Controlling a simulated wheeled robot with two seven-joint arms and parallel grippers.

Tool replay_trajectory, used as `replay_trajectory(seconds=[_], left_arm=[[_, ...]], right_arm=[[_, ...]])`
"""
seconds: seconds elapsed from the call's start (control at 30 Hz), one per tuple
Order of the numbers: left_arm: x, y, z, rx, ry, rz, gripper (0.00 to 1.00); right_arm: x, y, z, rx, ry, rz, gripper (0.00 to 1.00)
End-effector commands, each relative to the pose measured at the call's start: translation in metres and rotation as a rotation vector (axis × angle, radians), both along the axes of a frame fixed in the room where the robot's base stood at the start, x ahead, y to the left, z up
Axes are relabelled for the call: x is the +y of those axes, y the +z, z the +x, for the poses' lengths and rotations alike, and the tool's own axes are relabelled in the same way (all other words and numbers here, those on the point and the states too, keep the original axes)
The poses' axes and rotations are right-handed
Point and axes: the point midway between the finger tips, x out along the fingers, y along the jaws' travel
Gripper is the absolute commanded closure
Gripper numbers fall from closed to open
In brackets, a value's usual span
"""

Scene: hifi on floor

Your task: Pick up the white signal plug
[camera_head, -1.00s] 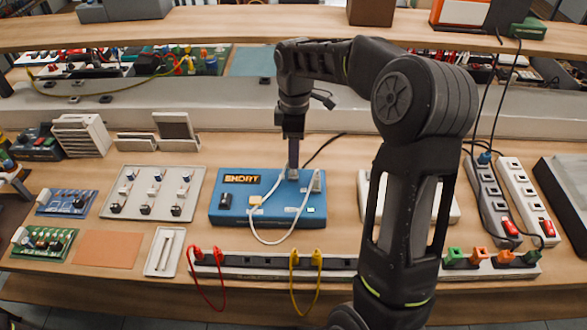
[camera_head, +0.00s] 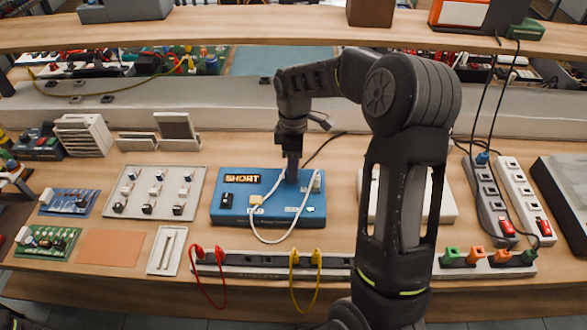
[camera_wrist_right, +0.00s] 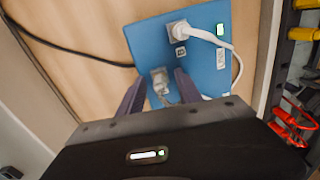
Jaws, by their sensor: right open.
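A blue box (camera_head: 232,215) with a lit "SHORT" display stands mid-table and shows in the right wrist view (camera_wrist_right: 204,72). One white signal plug (camera_wrist_right: 159,76) sits on it in the wrist view, between my right gripper's fingers; in the head view the gripper hides it. My right gripper (camera_head: 291,178) is open, pointing down at the box top, with a finger on either side of the plug. I cannot tell whether they touch it. A second white plug (camera_head: 316,181) with a white cable sits at the box's right end. My left gripper is not in view.
A long power strip (camera_head: 262,260) with red and yellow leads lies in front of the box. A grey plate with switches (camera_head: 152,193) lies left. Two socket strips (camera_head: 489,197) stand right.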

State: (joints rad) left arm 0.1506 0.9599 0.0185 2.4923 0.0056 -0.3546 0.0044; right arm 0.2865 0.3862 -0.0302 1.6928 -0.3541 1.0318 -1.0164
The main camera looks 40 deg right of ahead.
Motion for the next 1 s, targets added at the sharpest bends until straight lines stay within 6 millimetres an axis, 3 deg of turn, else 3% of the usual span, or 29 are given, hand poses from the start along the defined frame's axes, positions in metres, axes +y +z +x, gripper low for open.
replay_trajectory(seconds=[0.1,0.6,1.0], left_arm=[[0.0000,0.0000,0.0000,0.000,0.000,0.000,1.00],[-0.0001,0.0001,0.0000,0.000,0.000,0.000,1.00],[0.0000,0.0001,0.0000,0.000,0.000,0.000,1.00]], right_arm=[[0.0000,0.0002,0.0000,0.000,0.000,0.000,0.59],[0.0000,0.0002,0.0000,0.000,0.000,0.000,0.99],[-0.0001,0.0003,0.0001,0.000,0.000,0.000,1.00]])
